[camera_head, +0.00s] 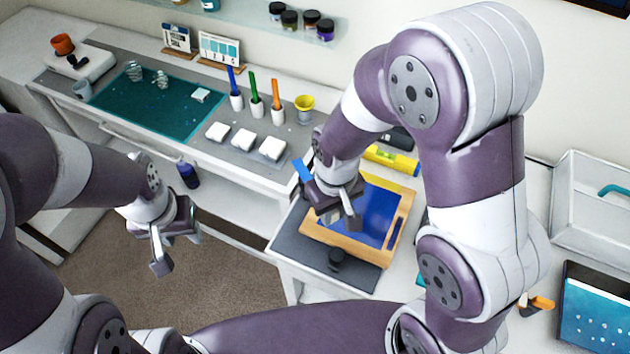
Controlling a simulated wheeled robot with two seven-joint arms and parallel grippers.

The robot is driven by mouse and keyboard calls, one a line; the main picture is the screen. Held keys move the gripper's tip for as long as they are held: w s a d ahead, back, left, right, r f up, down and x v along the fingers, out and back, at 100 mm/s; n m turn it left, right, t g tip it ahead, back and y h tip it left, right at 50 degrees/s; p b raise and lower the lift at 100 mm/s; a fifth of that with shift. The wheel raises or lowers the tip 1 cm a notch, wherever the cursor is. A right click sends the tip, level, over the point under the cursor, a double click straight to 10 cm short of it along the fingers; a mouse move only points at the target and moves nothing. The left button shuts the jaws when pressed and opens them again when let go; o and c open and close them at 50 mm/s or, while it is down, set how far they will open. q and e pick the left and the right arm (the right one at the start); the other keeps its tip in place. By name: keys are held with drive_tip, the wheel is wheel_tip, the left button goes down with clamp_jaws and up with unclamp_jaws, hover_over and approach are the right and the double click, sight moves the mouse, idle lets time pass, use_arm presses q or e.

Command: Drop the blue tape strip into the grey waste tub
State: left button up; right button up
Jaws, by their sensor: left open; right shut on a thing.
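A short bright blue strip (302,171), which looks like the blue tape strip, sticks out at the left side of my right gripper (345,208). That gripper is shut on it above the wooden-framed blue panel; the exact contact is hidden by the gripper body. My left gripper (172,248) is open and empty over the floor, in front of the long bench. I cannot clearly make out a grey waste tub. A small grey cup (83,90) stands at the bench's left end, and a large pale grey box (595,215) stands at the right.
The wooden frame with the blue panel (378,215) lies on a dark mat (290,245) with a small black knob-like item (336,259).

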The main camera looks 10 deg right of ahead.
drive_tip(key=shift+r+p, duration=2.1)
drive_tip(key=shift+r, duration=0.1)
clamp_jaws()
wheel_tip(320, 180, up, 6)
drive_tip(key=p, duration=0.5)
drive_tip(key=shift+f+p, duration=0.1)
drive_tip(key=shift+p, duration=0.25)
